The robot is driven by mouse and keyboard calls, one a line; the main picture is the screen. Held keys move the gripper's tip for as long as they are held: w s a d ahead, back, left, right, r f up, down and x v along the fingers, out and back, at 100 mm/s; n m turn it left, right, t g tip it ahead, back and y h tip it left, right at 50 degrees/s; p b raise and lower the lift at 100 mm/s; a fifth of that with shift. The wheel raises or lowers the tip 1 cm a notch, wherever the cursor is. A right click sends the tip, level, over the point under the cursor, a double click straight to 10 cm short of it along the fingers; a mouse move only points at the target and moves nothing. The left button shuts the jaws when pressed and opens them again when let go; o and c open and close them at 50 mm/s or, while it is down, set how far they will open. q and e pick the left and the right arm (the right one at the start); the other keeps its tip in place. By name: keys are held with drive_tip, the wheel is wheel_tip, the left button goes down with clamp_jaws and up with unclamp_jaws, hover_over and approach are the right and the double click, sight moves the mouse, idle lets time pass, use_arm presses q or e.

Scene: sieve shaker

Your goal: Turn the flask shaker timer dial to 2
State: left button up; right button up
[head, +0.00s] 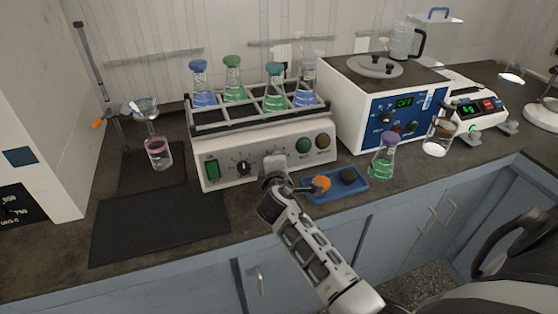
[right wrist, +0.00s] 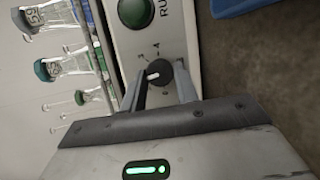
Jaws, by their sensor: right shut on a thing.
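The flask shaker (head: 262,160) is a white box with a rack of flasks on top and a front panel of controls. My right gripper (head: 274,163) is at the middle of that panel, between a black dial (head: 243,167) and a green button (head: 303,145). In the right wrist view its two fingers are shut around a black knob (right wrist: 162,72) beside the green RUN button (right wrist: 135,12). A white pointer on this knob points left in that view, near small scale figures I cannot read surely. In the head view my gripper hides this knob. My left gripper is out of view.
A blue tray (head: 338,187) with an orange item and a dark item lies right of my gripper. A purple-capped flask (head: 383,157) stands farther right, before a white and blue device (head: 392,108). A dark mat (head: 155,225) lies clear at left.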

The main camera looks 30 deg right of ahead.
drive_tip(key=shift+r+m, duration=0.1)
drive_tip(key=shift+m, duration=0.5)
drive_tip(key=shift+m+g+p, duration=0.3)
drive_tip(key=shift+p, duration=0.05)
drive_tip(key=o, duration=1)
